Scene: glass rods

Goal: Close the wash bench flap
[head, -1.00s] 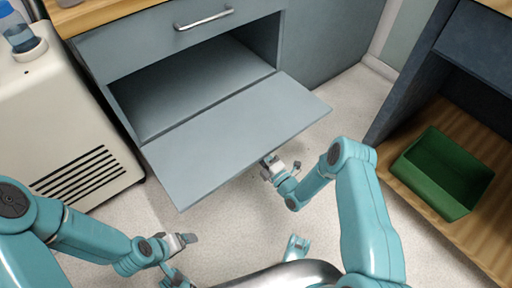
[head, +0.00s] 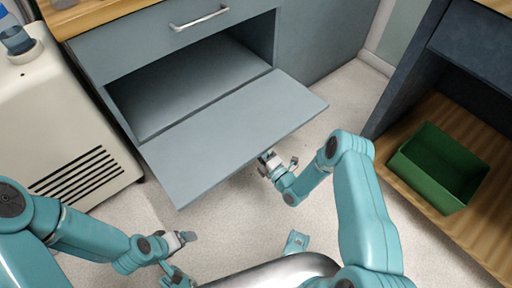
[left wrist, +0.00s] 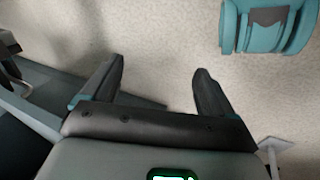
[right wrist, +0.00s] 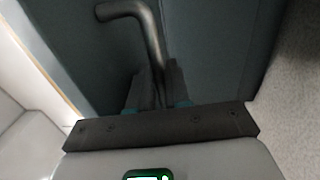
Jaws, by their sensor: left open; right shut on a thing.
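The wash bench flap (head: 235,135) is a grey-blue panel in the head view, folded down and out from the bench's open compartment (head: 190,80). My right gripper (head: 267,160) is at the flap's outer edge, partly hidden beneath it. In the right wrist view, a bent metal bar handle (right wrist: 150,25) on a dark panel runs down between the fingers of my right gripper (right wrist: 155,90), which is shut on it. My left gripper (head: 188,238) is low at the left in the head view, apart from the flap. In the left wrist view its fingers (left wrist: 158,90) are open and empty.
A drawer front with a bar handle (head: 200,18) is above the compartment. A beige vented unit (head: 60,120) with a blue-capped bottle stands left. A green bin (head: 430,175) sits on a wooden shelf at right. Pale floor (head: 340,110) is clear right of the flap.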

